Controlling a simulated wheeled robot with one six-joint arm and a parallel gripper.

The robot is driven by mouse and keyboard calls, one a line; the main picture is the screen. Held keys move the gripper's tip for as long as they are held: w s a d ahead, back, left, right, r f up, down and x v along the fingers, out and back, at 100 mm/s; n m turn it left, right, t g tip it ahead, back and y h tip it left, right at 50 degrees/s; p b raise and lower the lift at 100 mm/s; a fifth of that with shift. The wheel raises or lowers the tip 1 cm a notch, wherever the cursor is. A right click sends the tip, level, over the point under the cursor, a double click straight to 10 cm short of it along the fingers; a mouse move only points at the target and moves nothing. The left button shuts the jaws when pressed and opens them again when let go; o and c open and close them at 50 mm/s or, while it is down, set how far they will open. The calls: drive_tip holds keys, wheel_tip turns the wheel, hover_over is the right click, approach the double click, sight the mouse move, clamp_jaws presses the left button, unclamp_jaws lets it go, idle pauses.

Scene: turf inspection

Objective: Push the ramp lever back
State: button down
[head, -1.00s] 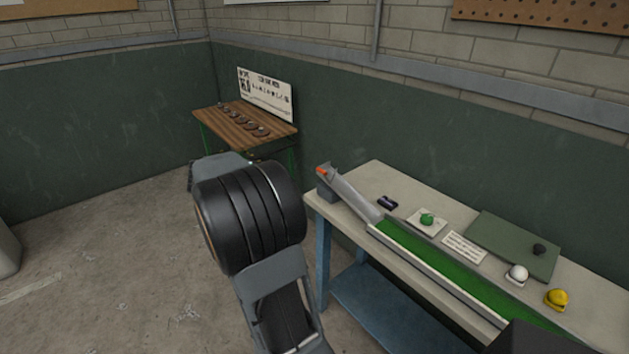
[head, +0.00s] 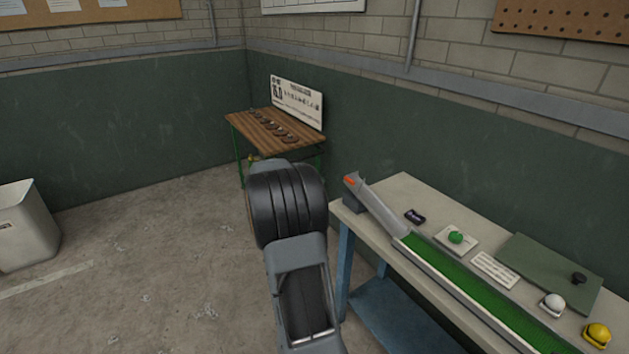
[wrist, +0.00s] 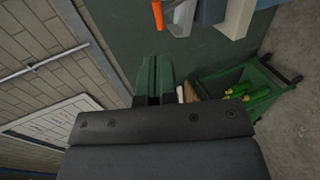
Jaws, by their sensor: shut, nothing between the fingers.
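The ramp (head: 380,208) is a grey chute at the far left end of the workbench, leading down to a green turf strip (head: 470,290). An orange lever (head: 350,181) shows at its raised top end. In the wrist view the orange lever (wrist: 158,14) is at the top edge, beside the grey chute (wrist: 181,17). My gripper (wrist: 154,66) is shut and empty, pointing toward the wall below the lever in that picture, apart from it. In the head view my arm hides the gripper.
The workbench (head: 405,187) holds a green ball (head: 456,237), a white ball (head: 553,301), a yellow ball (head: 597,331) and a dark green mat (head: 545,262). A wooden table (head: 270,127) stands behind. A green cart (wrist: 235,85) is right in the wrist view. Floor at left is open, with a bin (head: 25,225).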

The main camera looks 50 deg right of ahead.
sight(347, 180)
drive_tip(key=p+x, duration=0.2)
drive_tip(key=x, duration=0.8)
drive_tip(key=shift+r, duration=0.1)
